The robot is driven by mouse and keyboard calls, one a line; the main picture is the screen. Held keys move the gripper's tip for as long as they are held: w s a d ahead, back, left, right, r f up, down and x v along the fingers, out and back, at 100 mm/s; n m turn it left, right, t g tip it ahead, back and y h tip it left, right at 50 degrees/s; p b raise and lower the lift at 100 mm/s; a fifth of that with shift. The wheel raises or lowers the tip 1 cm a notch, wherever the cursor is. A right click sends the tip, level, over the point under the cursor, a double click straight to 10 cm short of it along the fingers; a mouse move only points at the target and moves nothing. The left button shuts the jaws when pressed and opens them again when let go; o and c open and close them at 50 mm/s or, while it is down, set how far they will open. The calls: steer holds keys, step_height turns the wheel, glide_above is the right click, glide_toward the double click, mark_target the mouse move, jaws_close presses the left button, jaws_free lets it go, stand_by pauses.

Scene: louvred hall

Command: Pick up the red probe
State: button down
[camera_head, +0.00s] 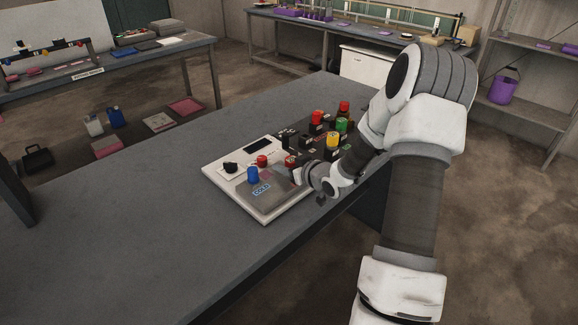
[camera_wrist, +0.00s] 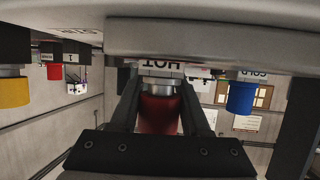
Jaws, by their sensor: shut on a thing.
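The red probe (camera_head: 290,162) stands at the right side of a white and grey panel, right beside my gripper (camera_head: 297,173). In the wrist view, which looks upside down, a dark red cylinder (camera_wrist: 160,116) with a silver collar sits between the two black fingers of my gripper (camera_wrist: 160,98). The fingers are shut on its sides. A label reading HOT is by its collar. I cannot tell whether it is lifted from its seat.
The panel (camera_head: 222,176) also bears a blue knob (camera_head: 252,174), seen in the wrist view (camera_wrist: 241,97) near a COLD label, and another red knob (camera_head: 262,160). A dark block with several coloured caps stands behind. The grey table (camera_head: 150,230) is clear at left.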

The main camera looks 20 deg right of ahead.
steer(key=shift+r, duration=0.15)
step_height(320, 180, up, 4)
steer(key=shift+r+p, duration=0.1)
steer(key=shift+p, duration=0.25)
steer(key=s+d+r+p, duration=0.2)
steer(key=s+d+r, duration=0.4)
steer(key=d, duration=0.3)
steer(key=shift+s+r+p, duration=0.25)
steer(key=shift+s+p, duration=0.05)
steer(key=shift+s, duration=0.3)
